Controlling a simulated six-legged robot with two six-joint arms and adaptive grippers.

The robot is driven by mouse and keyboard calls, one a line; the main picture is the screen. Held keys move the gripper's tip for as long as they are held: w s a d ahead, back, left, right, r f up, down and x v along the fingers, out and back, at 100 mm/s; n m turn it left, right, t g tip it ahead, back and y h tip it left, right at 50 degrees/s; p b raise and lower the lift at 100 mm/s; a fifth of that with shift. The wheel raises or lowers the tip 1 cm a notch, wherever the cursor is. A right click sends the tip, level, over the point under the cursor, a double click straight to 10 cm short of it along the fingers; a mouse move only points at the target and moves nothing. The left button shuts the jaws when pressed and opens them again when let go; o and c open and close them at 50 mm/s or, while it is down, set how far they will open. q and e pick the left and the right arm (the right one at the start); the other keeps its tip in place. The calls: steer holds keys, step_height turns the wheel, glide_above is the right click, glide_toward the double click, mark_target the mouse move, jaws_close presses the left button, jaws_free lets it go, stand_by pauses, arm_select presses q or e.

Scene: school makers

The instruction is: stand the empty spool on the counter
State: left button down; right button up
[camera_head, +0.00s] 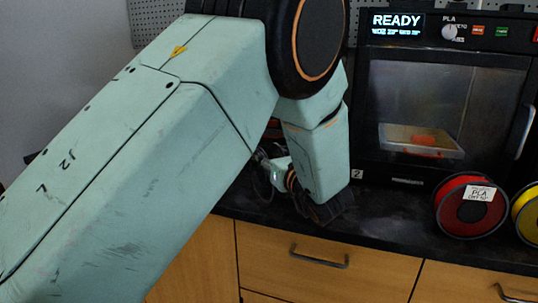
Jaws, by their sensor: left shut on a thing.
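My left arm comes in from the left and covers much of the view. My left gripper (268,172) is mostly hidden behind its own arm, low over the dark counter (395,220). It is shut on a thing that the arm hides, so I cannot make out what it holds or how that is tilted. No empty spool shows clearly anywhere. My right gripper is not in view.
A 3D printer (440,100) reading READY, with an orange piece (427,140) inside, stands at the right back. A red spool (468,207) marked PLA and a yellow spool (528,215) stand upright before it. Wooden drawers (320,272) lie below the counter.

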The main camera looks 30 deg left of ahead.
arm_select(q)
steer(key=shift+f, duration=0.2)
steer(key=c, duration=0.8)
jaws_free()
steer(key=shift+o, duration=0.2)
